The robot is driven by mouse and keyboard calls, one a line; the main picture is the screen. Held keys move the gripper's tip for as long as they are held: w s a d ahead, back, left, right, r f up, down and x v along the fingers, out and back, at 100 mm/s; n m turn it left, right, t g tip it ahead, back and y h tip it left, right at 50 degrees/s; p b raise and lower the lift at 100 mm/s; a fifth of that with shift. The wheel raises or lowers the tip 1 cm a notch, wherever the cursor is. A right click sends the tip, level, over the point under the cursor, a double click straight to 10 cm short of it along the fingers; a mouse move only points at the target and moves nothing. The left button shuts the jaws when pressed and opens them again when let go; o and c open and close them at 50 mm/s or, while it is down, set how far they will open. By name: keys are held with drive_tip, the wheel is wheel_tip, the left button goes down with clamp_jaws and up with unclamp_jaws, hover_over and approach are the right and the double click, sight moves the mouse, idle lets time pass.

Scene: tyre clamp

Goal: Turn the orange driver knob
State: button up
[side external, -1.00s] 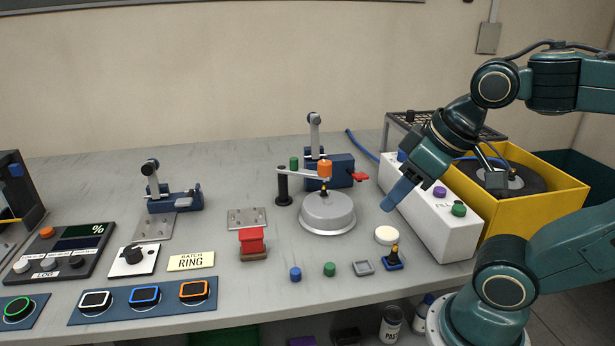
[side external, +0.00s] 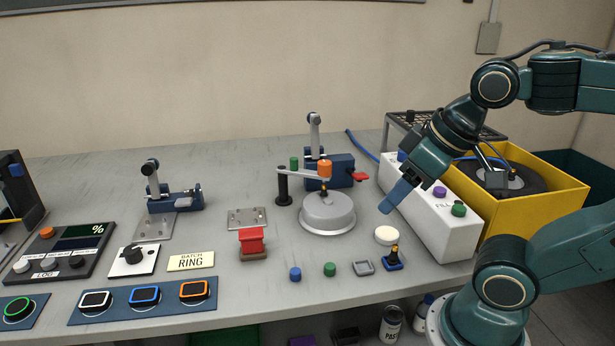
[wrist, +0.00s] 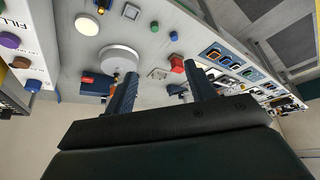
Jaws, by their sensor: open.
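The orange driver knob (side external: 324,168) stands upright at the end of a light swing arm (side external: 300,174), above a round grey disc (side external: 327,212) in the side view. The swing arm runs from a black post (side external: 283,187). My gripper (side external: 388,209) points down and left, to the right of the disc and apart from the knob. In the wrist view my gripper (wrist: 160,72) has its two fingers spread with nothing between them. The grey disc (wrist: 118,59) shows beside the left finger there. The knob is mostly hidden behind that finger.
A white box (side external: 440,225) with coloured knobs and a yellow crate (side external: 545,205) stand close at the right. A blue clamp with a red lever (side external: 360,177) is behind the disc. A red block (side external: 251,241) and small coloured pieces lie in front.

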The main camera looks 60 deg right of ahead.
drive_tip(key=w+d+r+m+g, duration=0.25)
drive_tip(key=w+r, duration=0.25)
drive_tip(key=w, duration=0.3)
drive_tip(key=m+g, duration=0.3)
drive_tip(key=m, duration=0.6)
hover_over(325, 163)
wheel_tip(325, 163, down, 2)
drive_tip(key=shift+w+d+f, duration=0.15)
drive_tip(key=shift+f, duration=0.05)
drive_tip(key=shift+f, duration=6.85)
